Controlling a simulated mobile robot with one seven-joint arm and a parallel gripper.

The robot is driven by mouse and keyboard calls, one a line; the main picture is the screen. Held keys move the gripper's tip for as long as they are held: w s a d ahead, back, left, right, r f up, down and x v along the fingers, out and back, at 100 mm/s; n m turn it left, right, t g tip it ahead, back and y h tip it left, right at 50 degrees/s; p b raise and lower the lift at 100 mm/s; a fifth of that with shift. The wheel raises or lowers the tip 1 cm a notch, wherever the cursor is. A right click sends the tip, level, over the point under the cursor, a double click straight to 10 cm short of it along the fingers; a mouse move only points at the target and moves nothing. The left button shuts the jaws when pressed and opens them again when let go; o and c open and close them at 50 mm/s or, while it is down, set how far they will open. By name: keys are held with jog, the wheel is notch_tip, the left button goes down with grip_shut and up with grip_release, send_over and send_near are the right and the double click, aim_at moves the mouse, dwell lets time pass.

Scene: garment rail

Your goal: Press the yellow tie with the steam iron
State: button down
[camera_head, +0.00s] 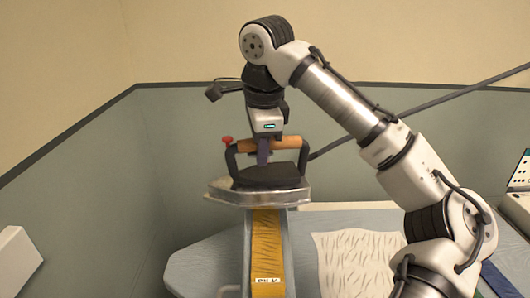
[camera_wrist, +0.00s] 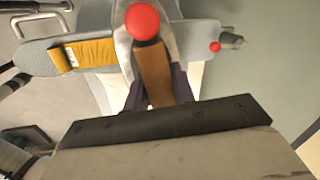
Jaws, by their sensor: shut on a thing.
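The steam iron (camera_head: 262,190) has a black body, a silvery base, a brown handle and a red knob. My gripper (camera_head: 263,150) is shut on its handle, which also shows in the wrist view (camera_wrist: 154,75) with the red knob (camera_wrist: 142,22) in front. The yellow tie (camera_head: 267,240) lies lengthwise on a narrow padded board, with a white label near its near end. In the head view the iron is at the tie's far end and hides what lies behind; I cannot tell whether they touch. The tie also shows in the wrist view (camera_wrist: 92,52), clear of the handle.
The narrow board (camera_head: 285,262) stands over a wide grey-blue ironing board (camera_head: 205,268). A creased cream cloth (camera_head: 355,262) lies on the wide board to the right. A white panel with dark buttons (camera_head: 521,170) is at the right edge. A white box (camera_head: 15,262) is at the left.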

aim_at(264, 190)
jog(key=shift+w+d+r+m+p, duration=0.1)
jog(key=shift+w+r+m+p, duration=0.3)
jog(key=shift+w, duration=0.25)
jog(key=shift+w+d+r+m+p, duration=0.1)
jog(key=shift+w+r+m+p, duration=0.25)
jog(key=shift+w, duration=0.25)
jog(key=shift+w+d+m+h, duration=0.1)
jog(key=shift+w+m+h, duration=0.2)
jog(key=shift+w, duration=0.2)
jog(key=shift+f, duration=1.2)
jog(key=shift+f+b, duration=1.75)
jog(key=shift+f, duration=0.5)
jog(key=shift+f+b, duration=0.4)
jog(key=shift+f, duration=0.25)
jog(key=shift+s+b, duration=0.7)
jog(key=shift+s, duration=2.15)
jog(key=s+p, duration=0.1)
jog(key=s, duration=0.8)
jog(key=shift+s, duration=0.25)
jog(key=shift+w+f+p, duration=0.1)
jog(key=shift+w+p, duration=0.85)
jog(key=shift+w, duration=2.8)
